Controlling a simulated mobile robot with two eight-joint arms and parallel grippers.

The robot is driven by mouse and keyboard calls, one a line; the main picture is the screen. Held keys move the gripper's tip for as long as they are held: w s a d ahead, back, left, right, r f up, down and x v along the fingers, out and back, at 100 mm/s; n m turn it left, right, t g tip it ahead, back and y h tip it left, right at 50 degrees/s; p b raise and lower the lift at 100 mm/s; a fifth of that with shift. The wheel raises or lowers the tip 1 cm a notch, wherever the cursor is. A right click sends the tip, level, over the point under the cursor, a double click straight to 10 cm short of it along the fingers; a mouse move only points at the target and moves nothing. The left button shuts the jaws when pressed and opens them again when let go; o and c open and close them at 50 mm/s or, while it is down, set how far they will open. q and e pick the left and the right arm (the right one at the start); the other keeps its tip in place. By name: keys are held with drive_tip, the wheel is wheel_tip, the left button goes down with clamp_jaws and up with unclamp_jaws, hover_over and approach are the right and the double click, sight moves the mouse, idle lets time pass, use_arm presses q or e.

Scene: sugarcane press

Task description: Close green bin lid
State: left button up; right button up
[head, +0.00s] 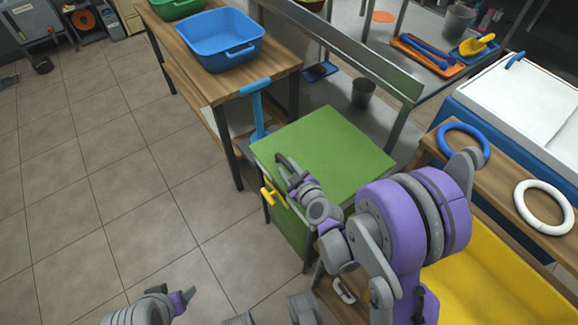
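The green bin (290,232) stands on the floor in the middle of the head view. Its flat green lid (345,140) lies over the top and looks level; I cannot tell if a small gap remains. A yellow handle (268,194) sticks out at the bin's left side. My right gripper (287,168) is over the lid's near left edge, by the handle; contact and finger opening are unclear.
A wooden table (190,65) with a blue basin (222,42) stands behind left. A wooden bench with a blue ring (463,129) and a white ring (524,206) is at the right, above a yellow surface (490,275). A grey bucket (363,92) stands behind the bin.

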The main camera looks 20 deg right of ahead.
drive_tip(key=shift+o, duration=1.1)
wheel_tip(320, 180, up, 10)
drive_tip(key=p, duration=0.4)
